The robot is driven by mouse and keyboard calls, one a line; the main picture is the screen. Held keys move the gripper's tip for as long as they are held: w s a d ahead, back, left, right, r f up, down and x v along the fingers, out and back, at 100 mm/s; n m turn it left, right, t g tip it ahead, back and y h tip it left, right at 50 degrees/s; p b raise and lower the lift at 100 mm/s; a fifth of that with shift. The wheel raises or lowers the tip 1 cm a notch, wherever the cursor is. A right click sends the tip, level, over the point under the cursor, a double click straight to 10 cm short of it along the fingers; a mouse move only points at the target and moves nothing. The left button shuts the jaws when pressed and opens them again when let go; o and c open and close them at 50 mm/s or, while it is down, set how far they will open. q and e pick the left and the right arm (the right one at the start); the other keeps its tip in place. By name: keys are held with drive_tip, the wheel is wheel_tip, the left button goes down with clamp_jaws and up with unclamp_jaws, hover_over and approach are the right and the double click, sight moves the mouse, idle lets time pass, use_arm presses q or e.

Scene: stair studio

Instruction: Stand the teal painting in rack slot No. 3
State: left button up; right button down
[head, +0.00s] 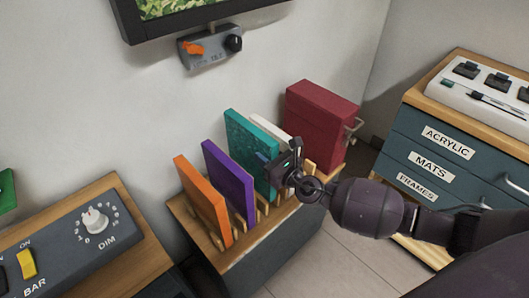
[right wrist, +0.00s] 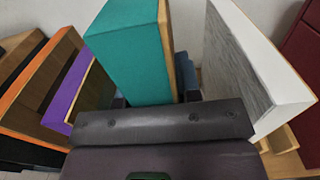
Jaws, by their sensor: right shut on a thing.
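The teal painting (head: 247,140) stands upright at the rack (head: 243,228), between the purple painting (head: 228,178) and the white painting (head: 271,130). My right gripper (head: 268,160) is shut on the teal painting's near edge. In the right wrist view the teal painting (right wrist: 128,62) rises from the jaws, with the purple painting (right wrist: 72,88) to its left and the white painting (right wrist: 255,65) to its right, both apart from it. The jaws hide its lower part there, and I cannot tell whether its bottom edge rests in the slot. No slot numbers are readable. My left gripper is out of view.
An orange painting (head: 203,198) stands at the rack's left end, and a dark red box (head: 318,115) at its right end. A drawer cabinet (head: 445,160) stands to the right, and a dimmer panel (head: 70,245) to the left. The wall is close behind the rack.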

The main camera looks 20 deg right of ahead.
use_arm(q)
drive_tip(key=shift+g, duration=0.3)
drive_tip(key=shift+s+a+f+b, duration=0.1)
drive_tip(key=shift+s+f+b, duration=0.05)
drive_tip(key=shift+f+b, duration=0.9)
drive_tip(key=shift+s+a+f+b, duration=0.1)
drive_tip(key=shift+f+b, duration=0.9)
use_arm(e)
drive_tip(key=shift+f, duration=2.9)
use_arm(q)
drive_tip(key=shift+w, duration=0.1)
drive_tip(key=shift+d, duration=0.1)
use_arm(e)
drive_tip(key=c, duration=0.7)
unclamp_jaws()
drive_tip(key=shift+c, duration=0.2)
drive_tip(key=shift+s, duration=0.1)
